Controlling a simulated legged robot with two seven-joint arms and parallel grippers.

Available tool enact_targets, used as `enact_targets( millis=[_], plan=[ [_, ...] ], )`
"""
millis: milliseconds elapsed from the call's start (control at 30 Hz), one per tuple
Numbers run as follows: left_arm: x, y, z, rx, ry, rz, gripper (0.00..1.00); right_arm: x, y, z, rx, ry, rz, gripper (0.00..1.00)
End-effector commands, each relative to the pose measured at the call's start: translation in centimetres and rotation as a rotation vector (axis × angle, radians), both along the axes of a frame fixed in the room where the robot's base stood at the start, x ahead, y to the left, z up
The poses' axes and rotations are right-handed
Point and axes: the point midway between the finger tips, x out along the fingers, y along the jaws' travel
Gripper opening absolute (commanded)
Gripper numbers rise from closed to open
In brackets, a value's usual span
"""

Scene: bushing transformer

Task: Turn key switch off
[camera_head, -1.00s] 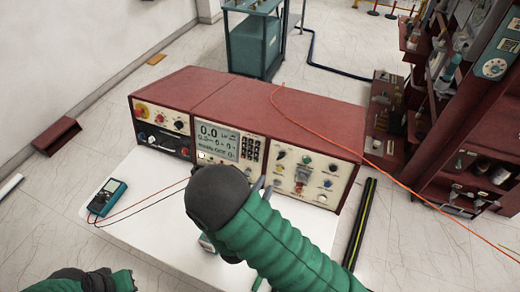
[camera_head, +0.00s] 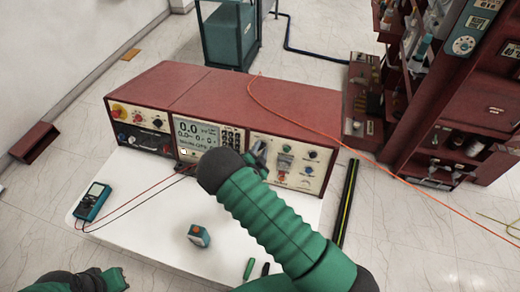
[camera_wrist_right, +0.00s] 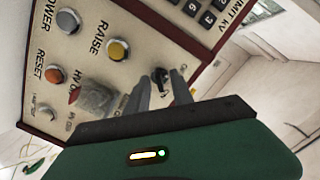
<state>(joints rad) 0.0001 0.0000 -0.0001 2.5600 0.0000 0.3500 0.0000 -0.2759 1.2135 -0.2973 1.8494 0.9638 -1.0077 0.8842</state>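The red test console (camera_head: 215,110) stands on the white table, with a pale control panel on its front right. In the right wrist view, a dark key switch (camera_wrist_right: 160,76) is on this pale panel, beside the yellow RAISE button (camera_wrist_right: 117,49). My right gripper (camera_head: 259,150) is at the panel's upper left part in the head view. In the right wrist view its two grey fingers (camera_wrist_right: 161,86) are apart, with the key switch showing between their tips. I cannot tell whether they touch it.
A teal multimeter (camera_head: 92,202) with red and black leads lies at the table's left. A small teal box (camera_head: 199,236) and a green screwdriver (camera_head: 249,268) lie in front. An orange cable (camera_head: 300,126) crosses the console top. A red button and a clear cover (camera_wrist_right: 97,98) are near the fingers.

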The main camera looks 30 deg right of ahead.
Motion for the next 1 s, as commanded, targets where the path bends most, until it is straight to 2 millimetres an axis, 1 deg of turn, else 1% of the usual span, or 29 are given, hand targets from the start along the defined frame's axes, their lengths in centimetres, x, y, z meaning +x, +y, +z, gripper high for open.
enact_targets(
  millis=[67, 200, 267, 300, 767, 1000],
  plan=[
    [0.00, -0.01, -0.01, 0.000, 0.000, 0.000, 0.00, -0.02, 0.02, 0.01, 0.000, 0.000, 0.000, 0.28],
    [0.00, -0.01, -0.01, 0.000, 0.000, 0.000, 0.00, -0.03, 0.05, 0.02, 0.000, 0.000, 0.000, 0.10],
    [0.00, -0.01, -0.01, 0.000, 0.000, 0.000, 0.00, -0.04, 0.05, 0.03, 0.000, 0.000, 0.000, 0.02],
    [0.00, -0.01, -0.01, 0.000, 0.000, 0.000, 0.00, -0.05, 0.05, 0.02, 0.000, 0.000, 0.000, 0.00],
    [0.00, -0.01, -0.13, 0.000, 0.000, 0.000, 0.00, -0.12, 0.17, -0.14, -0.007, 0.014, 0.004, 0.00],
    [0.00, -0.01, -0.66, 0.000, 0.000, 0.000, 0.00, -0.12, 0.23, -0.30, -0.064, 0.085, 0.028, 0.00]
  ],
)
